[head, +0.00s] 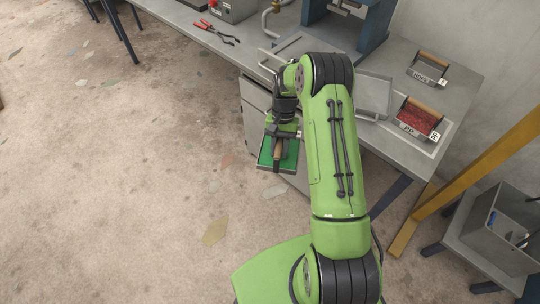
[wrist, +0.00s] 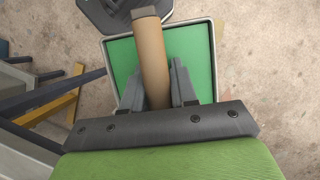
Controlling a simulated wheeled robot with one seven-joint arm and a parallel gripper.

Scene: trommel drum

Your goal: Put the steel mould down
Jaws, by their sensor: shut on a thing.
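The steel mould (wrist: 215,65) is a shallow tray with a pale grey rim, a smooth green inside and a wooden bar handle (wrist: 150,50) across it. In the head view, the mould (head: 264,161) hangs beside the near-left edge of the workbench, clear of the top. My gripper (wrist: 156,90) is shut on the wooden handle, one finger on each side. In the head view, my gripper (head: 281,136) is above the mould, and my arm hides part of the bench behind it.
A blue press (head: 345,28) stands at the back. A grey bin (head: 505,215) stands at right.

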